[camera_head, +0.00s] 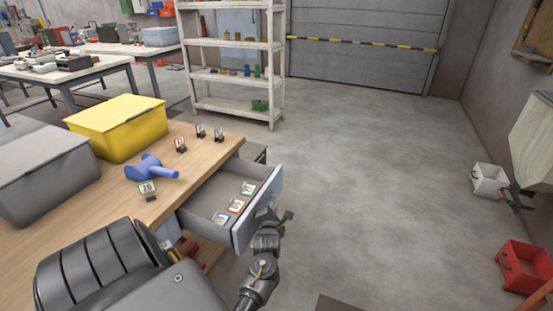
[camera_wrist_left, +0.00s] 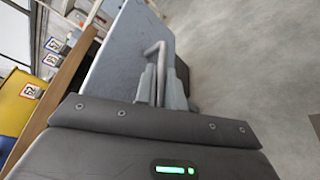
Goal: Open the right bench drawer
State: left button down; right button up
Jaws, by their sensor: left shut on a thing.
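The right bench drawer (camera_head: 208,203) is pulled well out of the wooden bench (camera_head: 215,147), and its inside shows. Several small numbered cards lie in it. Its grey front panel (camera_head: 257,205) also shows in the left wrist view (camera_wrist_left: 120,62). My left gripper (camera_head: 272,216) is at the outer side of that front. In the left wrist view, my left gripper (camera_wrist_left: 161,88) is shut on the bent metal drawer handle (camera_wrist_left: 155,50). My right gripper is in neither view.
A white shelf (camera_head: 235,43) stands behind. The floor right of the drawer is clear; a red crate (camera_head: 522,266) sits at far right.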

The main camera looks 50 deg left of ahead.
pick_arm(q)
jog(key=shift+d, duration=0.15)
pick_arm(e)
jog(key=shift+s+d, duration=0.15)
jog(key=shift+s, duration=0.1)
pick_arm(q)
jog(key=c, duration=1.5)
grip_release()
jog(key=shift+w, duration=0.1)
jog(key=shift+d, duration=0.1)
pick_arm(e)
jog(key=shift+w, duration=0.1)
